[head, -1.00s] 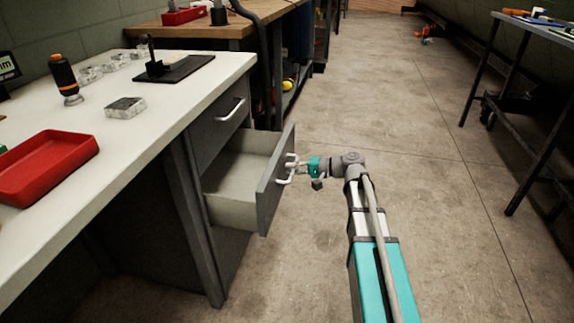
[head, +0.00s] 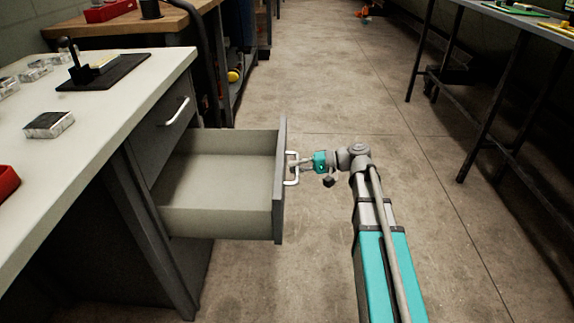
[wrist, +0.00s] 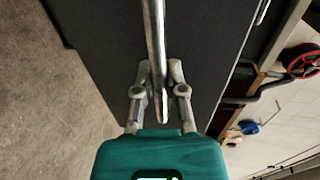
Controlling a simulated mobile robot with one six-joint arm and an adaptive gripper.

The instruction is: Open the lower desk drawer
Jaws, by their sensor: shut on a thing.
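The lower desk drawer (head: 215,208) is pulled well out of the desk, and its empty pale inside shows in the head view. Its white handle (head: 294,168) is on the front panel (head: 280,180). My gripper (head: 297,165) is shut on this handle from the right. In the wrist view the handle bar (wrist: 158,60) runs between the two fingers of my gripper (wrist: 160,88), with the dark drawer front (wrist: 110,40) behind it. The upper drawer (head: 170,128) of the desk is shut.
The white desktop (head: 110,120) bears a dark stand (head: 100,72), clear blocks (head: 48,125) and a red tray (head: 6,182). A wooden workbench (head: 160,25) stands behind. A dark-legged table (head: 480,90) is at the right. The floor between is mostly clear.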

